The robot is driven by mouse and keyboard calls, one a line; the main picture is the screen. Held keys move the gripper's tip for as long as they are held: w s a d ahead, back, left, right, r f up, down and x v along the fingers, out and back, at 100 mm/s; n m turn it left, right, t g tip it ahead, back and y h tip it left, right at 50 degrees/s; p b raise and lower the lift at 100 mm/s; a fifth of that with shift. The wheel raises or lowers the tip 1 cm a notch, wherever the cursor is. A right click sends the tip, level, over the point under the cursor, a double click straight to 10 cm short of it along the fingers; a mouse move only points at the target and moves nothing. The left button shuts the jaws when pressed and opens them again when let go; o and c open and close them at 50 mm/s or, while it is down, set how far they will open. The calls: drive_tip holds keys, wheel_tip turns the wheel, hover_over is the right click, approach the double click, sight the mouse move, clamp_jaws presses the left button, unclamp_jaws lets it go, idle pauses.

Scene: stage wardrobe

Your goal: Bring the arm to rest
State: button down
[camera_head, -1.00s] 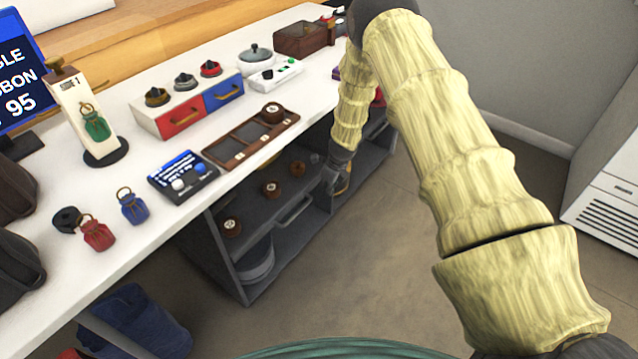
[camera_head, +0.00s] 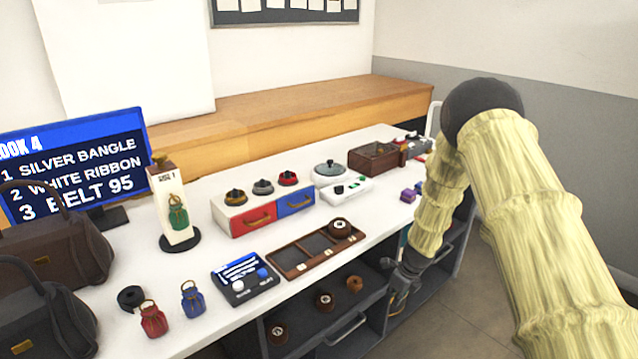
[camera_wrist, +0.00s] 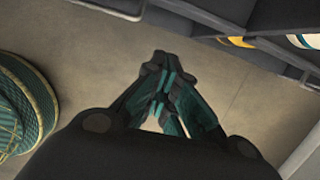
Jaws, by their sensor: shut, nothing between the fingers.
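My arm comes in from the right of the head view, bent at a dark elbow, with its lower part hanging down in front of the table's edge. My gripper (camera_head: 398,298) is at its end, beside the dark shelf unit (camera_head: 372,332) under the table. In the wrist view my gripper (camera_wrist: 163,62) has its fingertips together with nothing between them. It points over bare floor (camera_wrist: 225,90) and touches nothing that I can see.
The white table (camera_head: 205,325) holds a wooden tray (camera_head: 290,262), a red and blue drawer box (camera_head: 250,220), small pouches and a sign stand. A green rounded thing (camera_wrist: 30,105) is at the left of the wrist view. Floor at the right is clear.

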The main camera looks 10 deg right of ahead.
drive_tip(key=s+a+f+n+g+h, duration=0.15)
drive_tip(key=s+f+n, duration=0.25)
drive_tip(key=s+n, duration=0.55)
drive_tip(key=s+a+f+n, duration=0.2)
drive_tip(key=s+f+n, duration=0.25)
drive_tip(key=s, duration=0.95)
drive_tip(key=s+a+f+n+g+h, duration=0.1)
drive_tip(key=s+f+n, duration=0.45)
drive_tip(key=s, duration=0.65)
drive_tip(key=s+a+r+n+y, duration=0.1)
drive_tip(key=s+a+r+n, duration=0.15)
drive_tip(key=s+n, duration=0.35)
drive_tip(key=s+a+r+n, duration=0.1)
drive_tip(key=s+a+n, duration=0.2)
drive_tip(key=s, duration=0.4)
wheel_tip(320, 180, up, 13)
drive_tip(key=p, duration=1.3)
drive_tip(key=shift+r+p, duration=0.15)
drive_tip(key=shift+p, duration=0.2)
